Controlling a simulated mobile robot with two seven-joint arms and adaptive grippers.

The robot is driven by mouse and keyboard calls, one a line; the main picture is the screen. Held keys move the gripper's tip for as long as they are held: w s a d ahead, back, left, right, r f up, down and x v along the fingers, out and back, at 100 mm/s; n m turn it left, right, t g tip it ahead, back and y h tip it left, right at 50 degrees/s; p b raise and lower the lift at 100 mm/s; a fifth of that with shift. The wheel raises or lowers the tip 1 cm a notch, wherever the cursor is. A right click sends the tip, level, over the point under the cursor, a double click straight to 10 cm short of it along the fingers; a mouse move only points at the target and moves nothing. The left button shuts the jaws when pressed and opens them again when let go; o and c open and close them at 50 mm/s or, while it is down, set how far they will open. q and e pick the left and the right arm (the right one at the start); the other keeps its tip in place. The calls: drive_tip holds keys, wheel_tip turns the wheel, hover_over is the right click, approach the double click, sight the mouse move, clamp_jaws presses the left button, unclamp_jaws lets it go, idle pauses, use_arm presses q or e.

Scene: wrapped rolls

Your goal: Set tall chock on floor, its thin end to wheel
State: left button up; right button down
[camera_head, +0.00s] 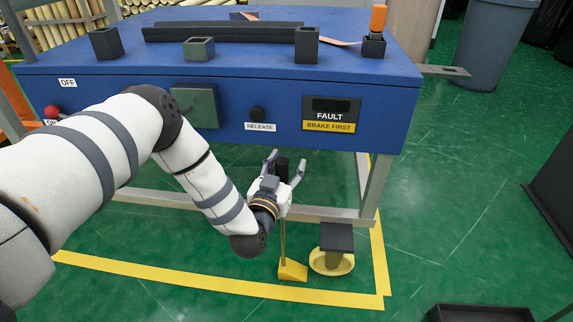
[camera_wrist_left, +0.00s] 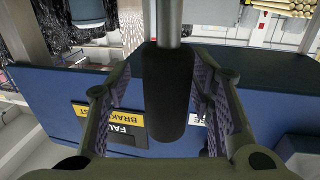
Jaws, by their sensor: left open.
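The tall chock is a yellow wedge (camera_head: 292,271) with a thin upright rod and a black grip (camera_wrist_left: 170,95) on top. The wedge is low by the floor, just left of the yellow wheel (camera_head: 331,264) under the table's front right leg. I cannot tell if the wedge touches the floor or which way its thin end points. My left gripper (camera_head: 286,162) is open around the black grip. In the left wrist view the grip stands between the spread fingers, with gaps on both sides. My right gripper is not in view.
Yellow tape (camera_head: 200,282) marks the green floor. A dark tray (camera_head: 480,313) lies at the bottom right.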

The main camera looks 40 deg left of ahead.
use_arm(q)
drive_tip(key=v, duration=1.2)
